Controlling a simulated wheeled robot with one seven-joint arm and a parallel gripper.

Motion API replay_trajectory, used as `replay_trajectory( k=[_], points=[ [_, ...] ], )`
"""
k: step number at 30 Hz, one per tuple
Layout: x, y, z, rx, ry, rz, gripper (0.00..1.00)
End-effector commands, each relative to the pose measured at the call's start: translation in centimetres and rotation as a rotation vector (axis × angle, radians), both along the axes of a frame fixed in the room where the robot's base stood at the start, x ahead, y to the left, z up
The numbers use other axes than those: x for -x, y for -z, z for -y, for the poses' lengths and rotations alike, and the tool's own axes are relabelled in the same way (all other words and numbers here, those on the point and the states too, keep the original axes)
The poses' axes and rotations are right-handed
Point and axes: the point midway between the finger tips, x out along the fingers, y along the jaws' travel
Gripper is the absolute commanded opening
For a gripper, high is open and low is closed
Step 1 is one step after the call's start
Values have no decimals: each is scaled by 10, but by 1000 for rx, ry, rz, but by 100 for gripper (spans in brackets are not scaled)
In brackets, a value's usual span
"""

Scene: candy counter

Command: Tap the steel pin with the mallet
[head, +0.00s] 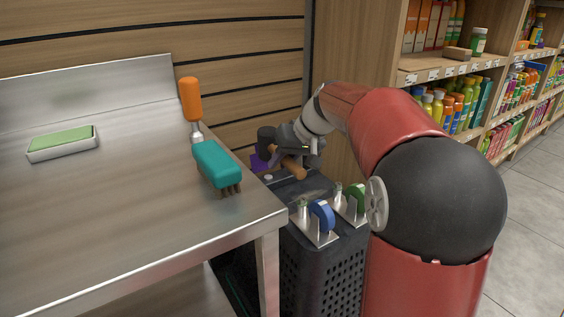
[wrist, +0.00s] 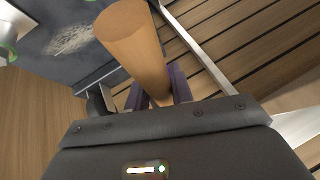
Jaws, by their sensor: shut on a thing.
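My gripper (head: 282,150) is shut on the wooden handle (head: 294,168) of the mallet, above the far part of a dark crate-like stand. The handle's round end points toward the camera in the wrist view (wrist: 136,45). I cannot make out a pin in the wrist view.
The stand (head: 335,275) carries steel brackets with a blue ring (head: 322,216) and a green ring (head: 357,197). Left is a steel table (head: 110,220) with a teal brush (head: 216,165) and a green-topped block (head: 62,142). A slatted wall is behind; stocked shelves stand right.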

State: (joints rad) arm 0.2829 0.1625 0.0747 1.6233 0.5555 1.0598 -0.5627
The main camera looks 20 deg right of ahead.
Motion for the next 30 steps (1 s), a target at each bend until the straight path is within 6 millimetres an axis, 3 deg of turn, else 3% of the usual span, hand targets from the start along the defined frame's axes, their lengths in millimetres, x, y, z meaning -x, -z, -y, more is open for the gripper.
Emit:
replay_trajectory(
  k=[5,16,30],
  points=[
    [0,-5,0,0,0,3,0],
    [0,-41,0,0,-1,3,0],
    [0,-41,0,0,-1,4,0]
  ],
)
